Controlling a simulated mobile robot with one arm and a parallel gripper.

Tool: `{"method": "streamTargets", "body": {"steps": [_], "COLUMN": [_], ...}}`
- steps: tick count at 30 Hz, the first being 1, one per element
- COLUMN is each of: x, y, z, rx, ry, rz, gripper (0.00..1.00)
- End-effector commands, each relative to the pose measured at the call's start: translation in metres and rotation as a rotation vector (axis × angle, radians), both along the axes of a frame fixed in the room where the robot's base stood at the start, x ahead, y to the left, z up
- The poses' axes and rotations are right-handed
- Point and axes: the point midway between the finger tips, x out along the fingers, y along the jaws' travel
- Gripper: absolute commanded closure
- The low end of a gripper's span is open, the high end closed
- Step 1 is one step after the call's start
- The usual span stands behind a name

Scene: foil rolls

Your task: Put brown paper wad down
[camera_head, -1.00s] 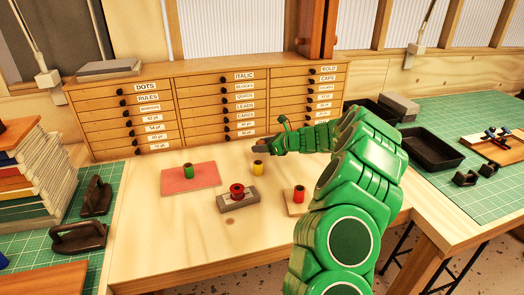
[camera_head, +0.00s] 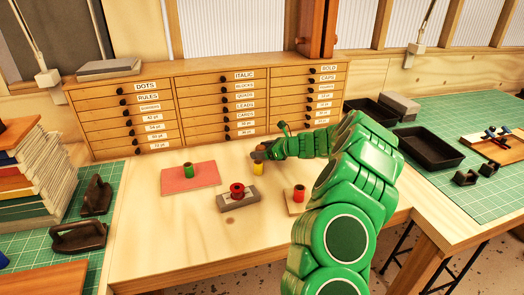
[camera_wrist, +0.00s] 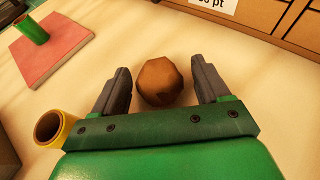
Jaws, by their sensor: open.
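The brown paper wad (camera_wrist: 159,82) shows in the wrist view, a rounded, faceted lump between the two fingers of my gripper (camera_wrist: 160,90). My gripper is open, with a gap on each side of the wad. The wad appears to rest on the pale wooden table (camera_wrist: 110,35). In the head view my gripper (camera_head: 260,152) is low over the back middle of the table, and I cannot make out the wad there.
A yellow roll (camera_head: 258,168) stands close by my gripper; it also shows in the wrist view (camera_wrist: 55,128). A green roll (camera_head: 188,170) stands on a pink pad (camera_head: 205,178). Red rolls stand on a grey block (camera_head: 238,203) and a wooden block (camera_head: 293,208). Drawers (camera_head: 215,110) line the back.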

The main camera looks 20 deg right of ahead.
Motion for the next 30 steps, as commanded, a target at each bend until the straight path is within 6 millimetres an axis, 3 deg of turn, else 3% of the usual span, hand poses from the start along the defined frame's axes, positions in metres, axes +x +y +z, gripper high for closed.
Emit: {"method": "streamTargets", "body": {"steps": [5,21,30], "x": [-0.003,-0.06,-0.077], "y": [-0.004,-0.062,-0.078], "z": [0.005,0.038,0.048], "rx": [0.0,-0.001,-0.001], "ry": [0.0,-0.001,0.0], "rz": [-0.001,-0.004,-0.001], "gripper": [0.25,0.25,0.25]}}
